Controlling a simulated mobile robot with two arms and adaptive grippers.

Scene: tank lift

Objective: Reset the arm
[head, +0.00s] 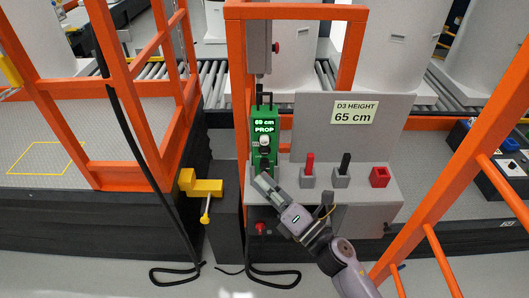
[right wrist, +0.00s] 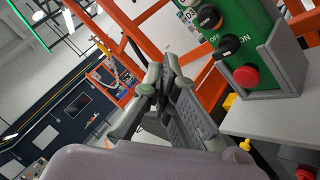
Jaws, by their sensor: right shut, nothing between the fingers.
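My right gripper (head: 262,183) is shut and empty in the head view, just below and in front of the green control box (head: 265,138). The box stands upright in a grey holder on the grey console, with a lit display reading "PROP" under a cm value whose digits are hard to make out. In the right wrist view my right gripper's fingers (right wrist: 163,72) come together, apart from the green box (right wrist: 262,30) at the upper right. Black knobs (right wrist: 228,45) and a red button (right wrist: 246,76) show on its face. My left gripper is in neither view.
The console (head: 355,190) also carries a red lever (head: 309,166), a black lever (head: 344,165) and a red square socket (head: 379,176). A "D3 HEIGHT 65 cm" sign (head: 354,112) stands behind. Orange frames (head: 237,80) flank it. A yellow clamp (head: 203,187) and black cables are at left.

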